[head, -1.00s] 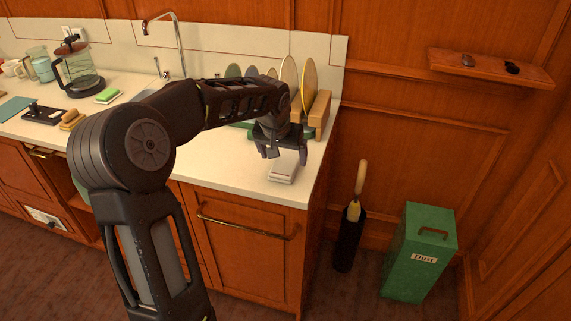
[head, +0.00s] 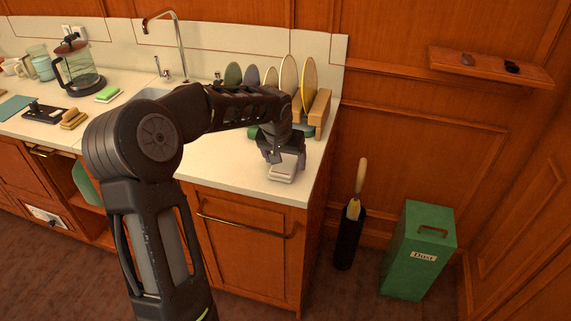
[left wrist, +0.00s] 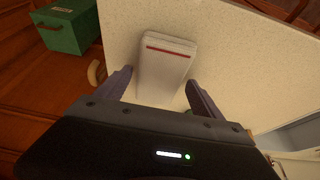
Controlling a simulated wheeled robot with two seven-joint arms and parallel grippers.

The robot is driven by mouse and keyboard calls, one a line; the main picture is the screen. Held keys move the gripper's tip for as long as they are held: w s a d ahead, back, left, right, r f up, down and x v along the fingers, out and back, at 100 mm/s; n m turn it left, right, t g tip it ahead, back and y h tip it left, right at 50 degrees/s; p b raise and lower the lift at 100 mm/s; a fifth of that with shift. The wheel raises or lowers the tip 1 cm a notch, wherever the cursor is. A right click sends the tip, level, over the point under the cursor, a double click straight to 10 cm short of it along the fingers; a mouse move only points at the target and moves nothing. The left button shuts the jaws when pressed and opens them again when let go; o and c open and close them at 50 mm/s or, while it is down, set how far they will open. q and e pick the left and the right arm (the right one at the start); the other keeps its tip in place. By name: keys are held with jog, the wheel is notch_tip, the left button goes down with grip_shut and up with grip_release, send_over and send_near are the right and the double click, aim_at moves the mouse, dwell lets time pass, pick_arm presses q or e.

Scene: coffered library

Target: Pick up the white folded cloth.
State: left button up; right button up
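The white folded cloth (head: 283,171) lies flat on the pale counter near its right front corner. In the left wrist view the cloth (left wrist: 165,65) shows a red stripe across it. My left gripper (head: 284,161) is low over the counter at the cloth. In the left wrist view its two fingers (left wrist: 160,85) are open, one on each side of the cloth's near part, with gaps visible between fingers and cloth. My right gripper is in neither view.
A rack of upright plates (head: 289,78) and a wooden block (head: 320,108) stand just behind my left gripper. The counter (head: 240,177) is clear in front.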

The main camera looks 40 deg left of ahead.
aim_at(285, 162)
pick_arm(q)
jog(key=c, duration=1.2)
jog(key=shift+o, duration=0.2)
jog(key=shift+r, duration=0.1)
notch_tip(285, 162, up, 10)
jog(key=shift+b, duration=0.3)
